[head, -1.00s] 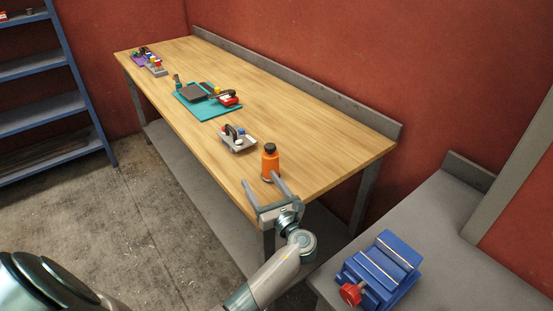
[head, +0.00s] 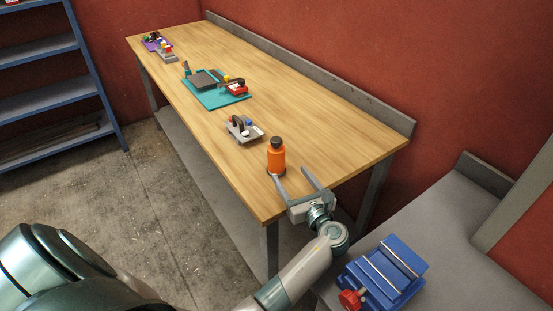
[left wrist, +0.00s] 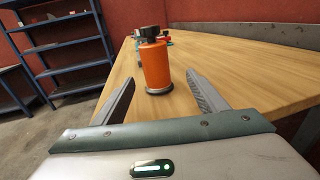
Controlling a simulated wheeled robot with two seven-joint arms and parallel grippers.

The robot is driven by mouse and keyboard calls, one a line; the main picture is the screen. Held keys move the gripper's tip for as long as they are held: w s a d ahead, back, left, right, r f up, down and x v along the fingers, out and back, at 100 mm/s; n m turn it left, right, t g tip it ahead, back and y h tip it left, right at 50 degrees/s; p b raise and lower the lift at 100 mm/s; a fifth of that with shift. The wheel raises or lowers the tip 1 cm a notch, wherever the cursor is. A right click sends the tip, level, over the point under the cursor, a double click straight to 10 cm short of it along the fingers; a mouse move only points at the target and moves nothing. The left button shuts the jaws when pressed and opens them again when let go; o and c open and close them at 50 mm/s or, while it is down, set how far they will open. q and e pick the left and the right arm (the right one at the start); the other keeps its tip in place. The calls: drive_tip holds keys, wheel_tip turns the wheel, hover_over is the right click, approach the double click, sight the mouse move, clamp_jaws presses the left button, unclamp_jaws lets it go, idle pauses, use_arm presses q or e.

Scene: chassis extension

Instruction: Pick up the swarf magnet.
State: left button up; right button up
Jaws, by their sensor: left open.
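An orange cylindrical body with a black knob and dark round base, which I take for the swarf magnet (head: 276,157), stands upright near the wooden bench's close end. My left gripper (head: 291,172) is open and empty at that end, its fingers pointing toward the bench. In the head view its left fingertip overlaps the magnet's base, and the right finger is off to the right. In the left wrist view the magnet (left wrist: 157,67) shows between the open fingers and beyond them; whether any finger touches it I cannot tell. My right gripper is not in view.
A grey tray with small parts (head: 243,130) stands just behind the magnet on the bench (head: 330,135). A teal mat (head: 213,98) with items lies farther back. A blue vise (head: 383,272) sits on a grey table at right. Blue shelves (head: 40,88) stand left.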

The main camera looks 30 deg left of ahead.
sight(280, 164)
use_arm(q)
drive_tip(key=p+x, duration=0.1)
drive_tip(key=x, duration=0.3)
drive_tip(key=shift+r, duration=0.15)
drive_tip(key=shift+w+a, duration=0.3)
drive_tip(key=shift+a, duration=0.3)
drive_tip(key=shift+w+a+p, duration=0.15)
drive_tip(key=shift+a+p, duration=0.25)
drive_tip(key=shift+p, duration=0.1)
drive_tip(key=x, duration=0.2)
drive_tip(key=p+x, duration=0.1)
drive_tip(key=x, duration=0.1)
drive_tip(key=shift+s+a+p, duration=0.15)
drive_tip(key=shift+s+p, duration=0.15)
drive_tip(key=shift+w+a+f, duration=0.15)
drive_tip(key=shift+a+f, duration=0.05)
drive_tip(key=shift+f, duration=0.1)
drive_tip(key=shift+c, duration=0.2)
drive_tip(key=c, duration=1.3)
